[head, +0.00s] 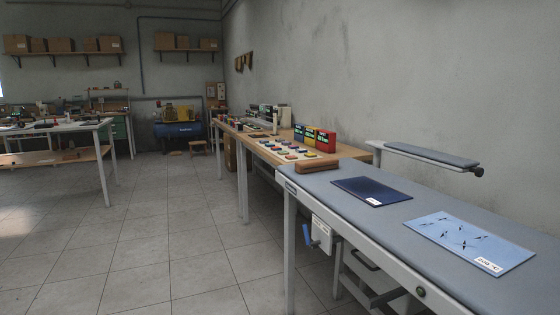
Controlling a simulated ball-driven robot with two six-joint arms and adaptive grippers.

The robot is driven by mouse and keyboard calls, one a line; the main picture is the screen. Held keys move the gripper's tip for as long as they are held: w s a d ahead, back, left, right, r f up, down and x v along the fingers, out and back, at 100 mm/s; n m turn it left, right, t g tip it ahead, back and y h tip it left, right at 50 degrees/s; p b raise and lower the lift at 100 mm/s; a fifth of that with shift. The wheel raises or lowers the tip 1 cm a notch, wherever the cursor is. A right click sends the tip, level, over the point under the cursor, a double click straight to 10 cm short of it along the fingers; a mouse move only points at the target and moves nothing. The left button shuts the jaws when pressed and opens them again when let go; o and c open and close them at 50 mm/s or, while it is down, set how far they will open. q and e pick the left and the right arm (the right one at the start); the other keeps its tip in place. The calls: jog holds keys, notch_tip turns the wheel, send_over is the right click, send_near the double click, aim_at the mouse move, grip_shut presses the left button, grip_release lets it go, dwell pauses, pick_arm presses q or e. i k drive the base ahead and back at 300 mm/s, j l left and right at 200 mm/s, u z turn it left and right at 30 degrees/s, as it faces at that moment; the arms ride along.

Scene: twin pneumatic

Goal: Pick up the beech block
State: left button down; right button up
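A long brown object (318,167), wooden-looking and block-like, lies at the far left end of the grey padded table (330,178). It may be the beech block, but it is too small to tell for sure. Nothing touches it from above. Neither of my grippers is in view.
A dark blue folder (371,191) and a light blue sheet with bird shapes (468,243) lie on the padded table. A wooden bench (262,147) with coloured pieces and boxes (318,138) stands behind. Another table (62,128) is at left. The tiled floor (150,240) between is clear.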

aim_at(316, 166)
jog(key=i+j+u, duration=0.2)
jog(key=i, duration=0.7)
jog(key=i+j+u, duration=0.2)
jog(key=i, duration=0.75)
